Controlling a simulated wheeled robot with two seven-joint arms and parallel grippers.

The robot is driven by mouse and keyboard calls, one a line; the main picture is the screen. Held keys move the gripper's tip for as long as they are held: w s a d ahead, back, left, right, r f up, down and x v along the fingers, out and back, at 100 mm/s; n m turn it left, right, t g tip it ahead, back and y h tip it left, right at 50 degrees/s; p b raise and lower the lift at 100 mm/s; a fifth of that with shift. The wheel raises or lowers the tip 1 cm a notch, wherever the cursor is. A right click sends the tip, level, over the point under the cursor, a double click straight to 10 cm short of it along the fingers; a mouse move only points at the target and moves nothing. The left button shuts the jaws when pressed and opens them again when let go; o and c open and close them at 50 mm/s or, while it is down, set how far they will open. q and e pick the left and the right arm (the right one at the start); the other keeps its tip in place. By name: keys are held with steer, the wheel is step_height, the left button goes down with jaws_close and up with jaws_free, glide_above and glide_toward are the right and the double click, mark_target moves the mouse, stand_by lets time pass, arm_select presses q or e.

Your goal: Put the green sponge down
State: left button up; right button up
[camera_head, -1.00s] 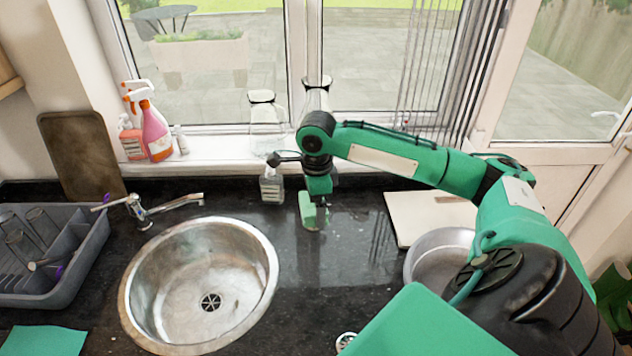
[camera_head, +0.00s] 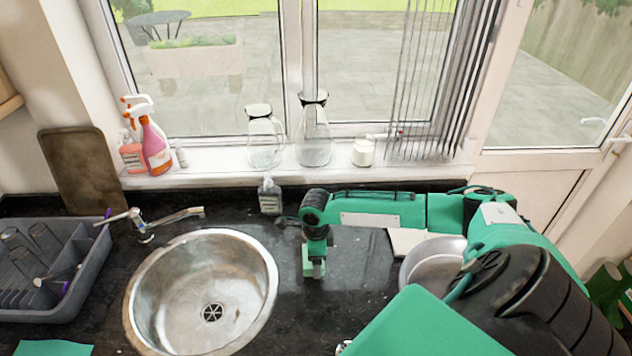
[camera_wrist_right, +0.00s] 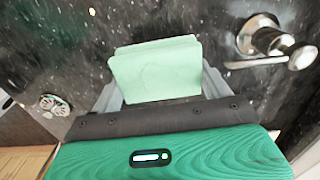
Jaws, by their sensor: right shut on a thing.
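The green sponge (camera_head: 307,259) is a pale green block at my right gripper, over the black granite counter right of the sink. My right gripper (camera_head: 314,266) points down and is shut on it. In the right wrist view the sponge (camera_wrist_right: 155,68) sits between the two grey fingers of the gripper (camera_wrist_right: 155,88), its far end sticking out past them. Speckled granite shows around it. I cannot tell whether its underside touches the counter. My left gripper is not in view.
The round steel sink (camera_head: 205,285) and tap (camera_head: 150,222) are to the left. A soap bottle (camera_head: 270,196) stands behind the gripper. A metal bowl (camera_head: 432,262) and pale board (camera_head: 406,240) are to the right. A dish rack (camera_head: 85,262) is far left. Counter between sink and bowl is clear.

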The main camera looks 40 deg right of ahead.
steer(key=shift+f+p, duration=0.5)
steer(key=shift+f, duration=1.6)
steer(key=o, duration=0.7)
steer(key=shift+f, duration=0.1)
steer(key=shift+c, duration=0.2)
step_height(320, 180, up, 11)
steer(key=b, duration=0.3)
steer(key=shift+r, duration=0.65)
